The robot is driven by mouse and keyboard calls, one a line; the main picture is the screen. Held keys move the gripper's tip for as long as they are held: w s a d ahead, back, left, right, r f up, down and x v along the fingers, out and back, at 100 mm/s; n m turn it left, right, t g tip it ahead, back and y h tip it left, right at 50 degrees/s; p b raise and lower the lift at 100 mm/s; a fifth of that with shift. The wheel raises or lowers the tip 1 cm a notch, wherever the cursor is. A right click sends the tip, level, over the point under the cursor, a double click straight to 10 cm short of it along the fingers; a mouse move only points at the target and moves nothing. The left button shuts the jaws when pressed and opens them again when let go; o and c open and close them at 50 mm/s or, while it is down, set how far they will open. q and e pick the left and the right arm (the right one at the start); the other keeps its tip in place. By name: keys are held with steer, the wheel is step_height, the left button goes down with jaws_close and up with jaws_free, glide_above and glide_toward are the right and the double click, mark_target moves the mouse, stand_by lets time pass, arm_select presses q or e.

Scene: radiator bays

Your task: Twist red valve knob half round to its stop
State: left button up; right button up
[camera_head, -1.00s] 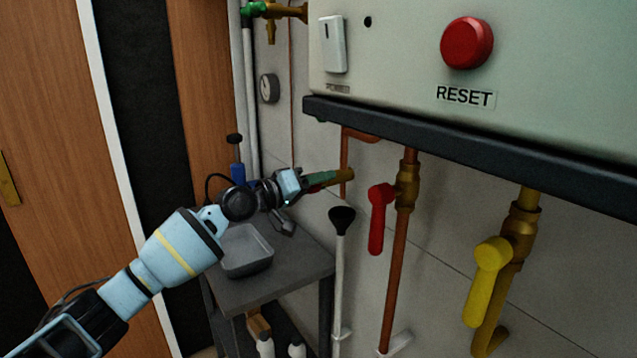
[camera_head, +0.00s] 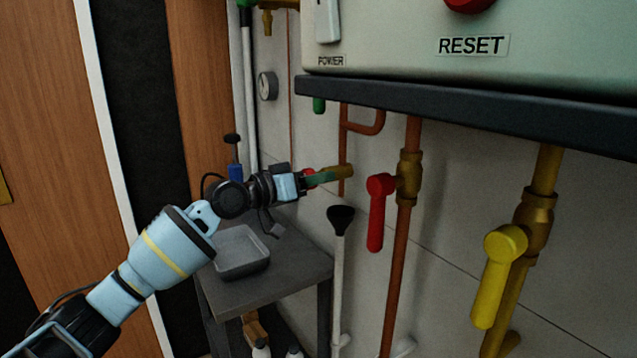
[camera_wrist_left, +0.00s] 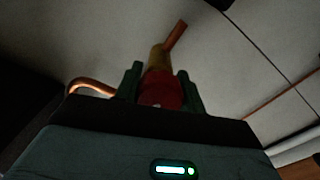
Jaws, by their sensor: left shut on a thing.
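The red valve knob (camera_wrist_left: 160,92) sits between the two green fingers of my left gripper (camera_wrist_left: 160,88) in the left wrist view, in front of a brass valve body (camera_wrist_left: 157,58). In the head view my left gripper (camera_head: 318,178) is shut on the knob, of which only a small red part (camera_head: 308,175) shows beside the fingers. The brass valve (camera_head: 342,172) joins a thin copper pipe on the tiled wall. The knob's turn angle cannot be read. My right gripper is out of view.
A red lever (camera_head: 377,212) and a yellow lever (camera_head: 497,275) hang to the right. The boiler's dark lower ledge (camera_head: 450,108) runs above. A grey tray (camera_head: 241,254) stands on a dark table (camera_head: 285,285) below. A black funnel (camera_head: 341,216) tops a white pipe.

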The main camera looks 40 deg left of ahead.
arm_select(q)
steer(key=m+b, duration=0.1)
steer(key=m, duration=0.2)
steer(key=shift+f, duration=0.1)
steer(key=m+b, duration=0.1)
steer(key=m, duration=0.1)
steer(key=shift+s+m, duration=0.15)
steer(key=shift+m, duration=0.25)
steer(key=m, duration=0.1)
steer(key=m+b, duration=0.1)
steer(key=shift+r+m, duration=0.25)
steer(key=shift+m, duration=0.05)
steer(key=m+b, duration=0.1)
steer(key=m, duration=0.2)
steer(key=shift+r, duration=0.1)
steer(key=shift+m, duration=0.7)
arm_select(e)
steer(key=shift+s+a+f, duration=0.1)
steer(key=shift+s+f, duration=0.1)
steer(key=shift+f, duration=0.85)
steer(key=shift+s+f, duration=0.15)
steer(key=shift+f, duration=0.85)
arm_select(q)
steer(key=shift+s+r, duration=0.1)
steer(key=shift+r, duration=0.05)
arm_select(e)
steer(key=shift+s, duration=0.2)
